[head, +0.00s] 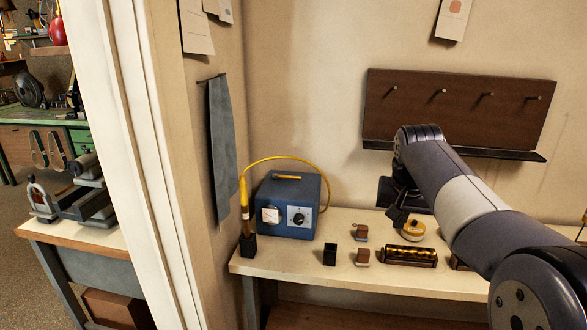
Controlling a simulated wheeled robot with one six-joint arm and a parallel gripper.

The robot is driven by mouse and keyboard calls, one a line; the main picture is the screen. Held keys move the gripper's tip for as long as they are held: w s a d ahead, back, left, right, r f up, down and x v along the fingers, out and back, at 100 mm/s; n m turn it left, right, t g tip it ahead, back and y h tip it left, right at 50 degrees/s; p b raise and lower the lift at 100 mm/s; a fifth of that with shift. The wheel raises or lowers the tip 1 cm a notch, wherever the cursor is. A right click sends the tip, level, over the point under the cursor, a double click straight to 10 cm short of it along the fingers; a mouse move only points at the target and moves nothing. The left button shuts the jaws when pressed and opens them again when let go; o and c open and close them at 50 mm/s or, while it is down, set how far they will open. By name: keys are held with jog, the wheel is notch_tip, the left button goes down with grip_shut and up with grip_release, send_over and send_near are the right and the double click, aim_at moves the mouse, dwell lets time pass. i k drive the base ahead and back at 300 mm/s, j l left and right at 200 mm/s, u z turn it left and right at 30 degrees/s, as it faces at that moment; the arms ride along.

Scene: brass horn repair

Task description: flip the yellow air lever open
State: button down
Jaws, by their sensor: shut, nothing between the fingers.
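I cannot make out a yellow air lever for certain in the head view. My gripper (396,218) is small and dark here, at the end of my arm, pointing down over the bench at the right. It is shut with nothing in it. A round cream and yellow piece (412,230) is just to the right of the fingertips; whether they touch cannot be told. My arm hides part of the bench behind and to the right of it.
A peg board (455,112) hangs behind.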

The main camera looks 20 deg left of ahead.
aim_at(289, 177)
jog(key=i+j+u, duration=0.1)
jog(key=i+j, duration=0.6)
jog(key=i+j+u, duration=0.15)
jog(key=i+j, duration=0.45)
jog(key=i, duration=0.15)
